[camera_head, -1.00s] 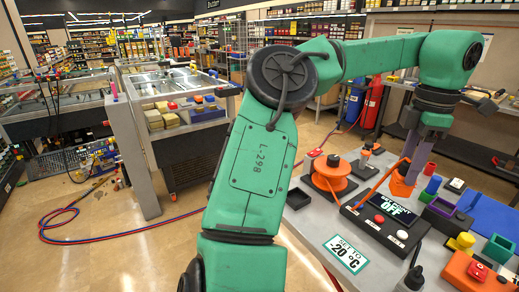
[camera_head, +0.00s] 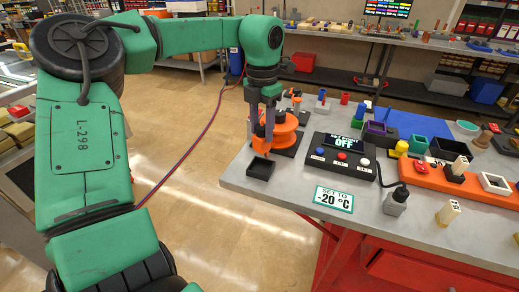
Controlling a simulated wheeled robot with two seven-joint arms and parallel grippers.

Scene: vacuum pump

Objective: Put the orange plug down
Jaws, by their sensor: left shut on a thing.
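My left gripper (camera_head: 263,128) points straight down at the left end of the grey table. It is shut on the orange plug (camera_head: 261,145), which is partly hidden by the fingers. The plug appears just above the back of the small square black tray (camera_head: 261,170); I cannot tell whether it touches the tray. An orange round spool-like part (camera_head: 287,130) on a black base stands directly behind and to the right of the plug, and the two overlap in this view. My right gripper is out of view.
A black control box (camera_head: 341,158) reading OFF stands right of the tray, with a "-20 °C" sign (camera_head: 334,199) in front. The table's front left corner is bare.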

